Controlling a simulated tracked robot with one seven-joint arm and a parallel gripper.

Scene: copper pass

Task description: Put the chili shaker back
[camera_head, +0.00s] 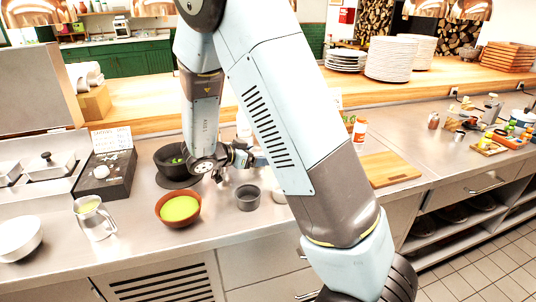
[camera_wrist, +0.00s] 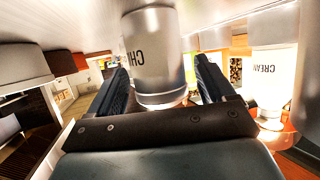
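A metal shaker (camera_wrist: 152,55) with a partly visible label starting "CH" is between the two fingers of my gripper (camera_wrist: 161,62) in the wrist view, which looks upside down. The rest of its label is hidden. The fingers are spread wide on either side of it. Slim gaps show beside its narrower lower part in the picture. In the head view my gripper (camera_head: 250,157) is low over the counter, right of a dark bowl, and partly hidden by my arm. I cannot pick out the shaker clearly there.
A container labelled "CREAM" (camera_wrist: 272,70) stands close on the right in the wrist view. In the head view a dark bowl (camera_head: 172,160), an orange bowl of green food (camera_head: 178,209), a grey cup (camera_head: 248,197) and a cutting board (camera_head: 390,168) surround my gripper. A steel jug (camera_head: 95,218) stands left.

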